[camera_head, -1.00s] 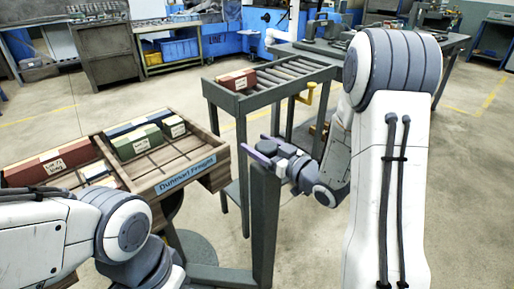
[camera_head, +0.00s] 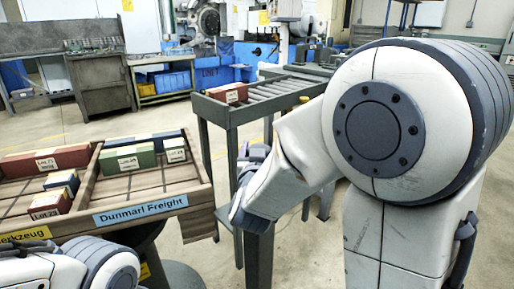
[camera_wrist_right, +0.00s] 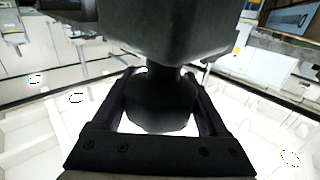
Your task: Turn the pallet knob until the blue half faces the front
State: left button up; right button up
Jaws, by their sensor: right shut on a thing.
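The wooden pallet (camera_head: 205,219) stands at the left in the head view. A blue "Dunmarl Freight" label (camera_head: 140,210) is on its right front edge, and a yellow label (camera_head: 25,234) is on the part left of it. My right gripper (camera_head: 253,160) is small and partly hidden by my arm, by the top of a dark post (camera_head: 259,250). In the right wrist view its fingers are shut on a dark knob (camera_wrist_right: 160,103), joined by a narrow neck to a dark block (camera_wrist_right: 170,30). My left gripper is out of view.
Red, green and blue boxes (camera_head: 130,158) lie in the pallet's compartments. A roller conveyor (camera_head: 225,113) with a red box (camera_head: 228,93) stands behind the post. My right arm covers much of the right side. Open floor lies between the pallet and the back benches.

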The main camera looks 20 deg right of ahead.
jog(key=m+g+h+p, duration=0.3)
jog(key=g+p, duration=0.1)
jog(key=s+d+m+g+h+p, duration=0.1)
jog(key=m+g+h+p, duration=0.2)
jog(key=m+g+h, duration=0.1)
jog(key=s+m+g+h+p, duration=0.1)
jog(key=m+g+h+p, duration=0.2)
jog(key=m+g+p, duration=0.1)
jog(key=shift+d+r+g+p, duration=0.25)
jog(key=shift+d+g+p, duration=0.1)
jog(key=shift+g, duration=0.25)
jog(key=m+g+p, duration=0.1)
jog(key=m+g, duration=0.1)
jog(key=g, duration=0.1)
jog(key=s+m+g+p, duration=0.1)
jog(key=g, duration=0.1)
jog(key=shift+m+g, duration=0.4)
jog(key=shift+m+g+p, duration=0.3)
jog(key=shift+g+p, duration=0.1)
jog(key=shift+p, duration=0.25)
jog(key=m+g+p, duration=0.1)
jog(key=p, duration=0.1)
jog(key=m+g+p, duration=0.1)
jog(key=g+p, duration=0.1)
jog(key=shift+s+y, duration=0.3)
jog(key=shift+s+f+m+g+p, duration=0.15)
jog(key=shift+m+g+p, duration=0.25)
jog(key=shift+g+p, duration=0.3)
jog(key=o, duration=1.3)
jog(key=shift+c, duration=0.2)
